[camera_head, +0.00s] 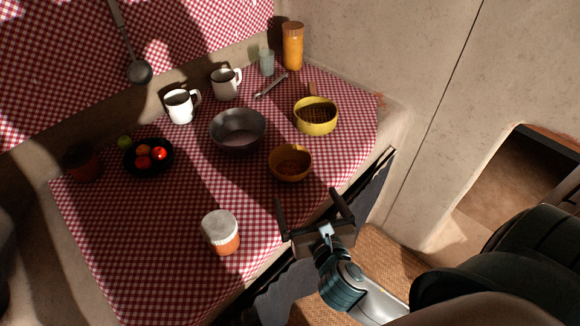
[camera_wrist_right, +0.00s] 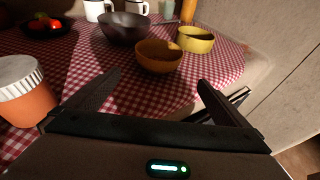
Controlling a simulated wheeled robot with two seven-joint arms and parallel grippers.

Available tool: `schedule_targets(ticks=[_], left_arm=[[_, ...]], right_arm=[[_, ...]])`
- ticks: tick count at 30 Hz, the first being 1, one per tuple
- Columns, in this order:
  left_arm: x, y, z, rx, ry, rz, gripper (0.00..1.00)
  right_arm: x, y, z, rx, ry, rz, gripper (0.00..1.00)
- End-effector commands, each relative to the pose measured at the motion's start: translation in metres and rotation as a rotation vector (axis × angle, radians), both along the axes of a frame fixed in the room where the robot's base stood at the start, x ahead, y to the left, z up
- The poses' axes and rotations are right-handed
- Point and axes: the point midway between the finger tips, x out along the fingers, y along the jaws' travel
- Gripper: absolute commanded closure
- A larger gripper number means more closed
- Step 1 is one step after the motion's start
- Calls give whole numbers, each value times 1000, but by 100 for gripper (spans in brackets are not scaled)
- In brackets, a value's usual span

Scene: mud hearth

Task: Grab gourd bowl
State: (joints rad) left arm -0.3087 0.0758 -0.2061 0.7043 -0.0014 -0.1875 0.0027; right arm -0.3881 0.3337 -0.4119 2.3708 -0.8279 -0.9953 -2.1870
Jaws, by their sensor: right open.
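The orange-brown round bowl (camera_head: 290,163), which looks like the gourd bowl, stands upright on the checked cloth near the table's front right edge. It also shows in the right wrist view (camera_wrist_right: 159,57), ahead of the fingers. My right gripper (camera_head: 306,195) is open and empty, its two dark fingers spread on the near side of the bowl and apart from it. In the right wrist view the gap between the fingers (camera_wrist_right: 158,80) faces the bowl. My left gripper is not in view.
A yellow bowl (camera_head: 316,118) and a grey metal bowl (camera_head: 237,133) stand close behind the gourd bowl. An orange jar with a white lid (camera_head: 221,233) stands left of my gripper. Mugs (camera_head: 181,106), a dark plate of fruit (camera_head: 132,165) and an orange bottle (camera_head: 293,46) are farther back.

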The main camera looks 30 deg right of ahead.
Motion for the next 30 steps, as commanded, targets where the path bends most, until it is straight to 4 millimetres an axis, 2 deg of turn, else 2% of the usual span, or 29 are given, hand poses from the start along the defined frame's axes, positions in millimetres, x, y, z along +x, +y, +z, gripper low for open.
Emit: schedule_targets(ticks=[5,11,24,30], left_arm=[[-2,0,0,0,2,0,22],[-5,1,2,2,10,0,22],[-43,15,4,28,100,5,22],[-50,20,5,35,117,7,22]], right_arm=[[1,0,0,1,0,-1,0],[16,-4,-4,1,0,-1,0],[86,-22,-27,1,1,-3,0],[109,-28,-35,3,0,-3,0]])
